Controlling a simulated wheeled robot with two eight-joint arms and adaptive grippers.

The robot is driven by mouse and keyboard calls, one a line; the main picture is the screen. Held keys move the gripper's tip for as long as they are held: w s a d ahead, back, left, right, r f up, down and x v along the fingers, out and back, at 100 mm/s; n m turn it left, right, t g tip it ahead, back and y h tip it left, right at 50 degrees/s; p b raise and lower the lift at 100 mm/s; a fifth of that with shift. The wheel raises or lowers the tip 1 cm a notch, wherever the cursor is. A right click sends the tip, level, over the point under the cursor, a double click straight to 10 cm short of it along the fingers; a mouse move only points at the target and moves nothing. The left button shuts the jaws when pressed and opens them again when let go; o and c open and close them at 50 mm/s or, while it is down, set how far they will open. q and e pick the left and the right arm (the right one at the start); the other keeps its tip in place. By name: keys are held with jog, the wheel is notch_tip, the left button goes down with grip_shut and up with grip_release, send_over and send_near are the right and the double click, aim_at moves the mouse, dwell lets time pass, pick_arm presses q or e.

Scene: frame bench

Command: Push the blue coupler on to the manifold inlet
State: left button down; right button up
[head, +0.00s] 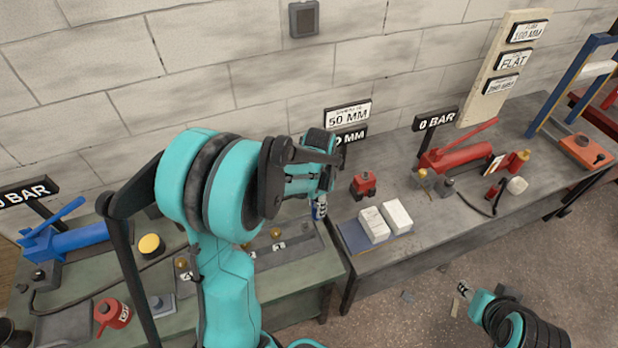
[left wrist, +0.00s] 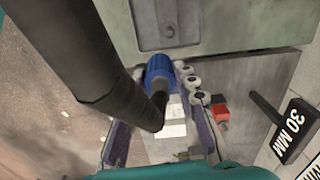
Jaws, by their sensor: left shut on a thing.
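My left gripper (head: 319,207) is over the right end of the green bench, shut on the blue coupler (left wrist: 160,68). In the left wrist view the coupler sits at the far end of the fingers, with a thick black hose (left wrist: 85,50) crossing in front. In the head view only a small blue patch shows at the fingertips. A long grey manifold (head: 299,254) with brass fittings and small white labels lies on the green bench, partly hidden by my left arm. I cannot tell which fitting is the inlet. My right gripper (head: 464,290) is low at right, away from the benches; its jaws are too small to read.
On the grey bench are a red block (head: 363,184), white blocks (head: 374,225) on a blue mat, and a red pump (head: 462,150). Sign posts stand behind.

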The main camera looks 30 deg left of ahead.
pick_arm(q)
jog(key=a+r+m+p, duration=0.1)
jog(key=m, duration=0.1)
jog(key=s+a+r+m+p, duration=0.1)
jog(key=a+r+m+p, duration=0.1)
jog(key=shift+a, duration=0.3)
pick_arm(e)
notch_tip(320, 180, up, 5)
jog(key=shift+s+f, duration=0.1)
jog(key=shift+f, duration=0.1)
pick_arm(q)
notch_tip(320, 180, down, 6)
jog(key=b, duration=0.5)
pick_arm(e)
notch_tip(320, 180, down, 5)
jog(key=shift+f, duration=0.1)
pick_arm(q)
jog(key=shift+r, duration=0.1)
jog(key=shift+b, duration=0.45)
pick_arm(e)
jog(key=shift+f, duration=0.35)
dwell(0.4)
pick_arm(q)
jog(key=shift+f+b, duration=1.9)
jog(key=shift+f, duration=0.2)
pick_arm(e)
jog(key=shift+f, duration=1.85)
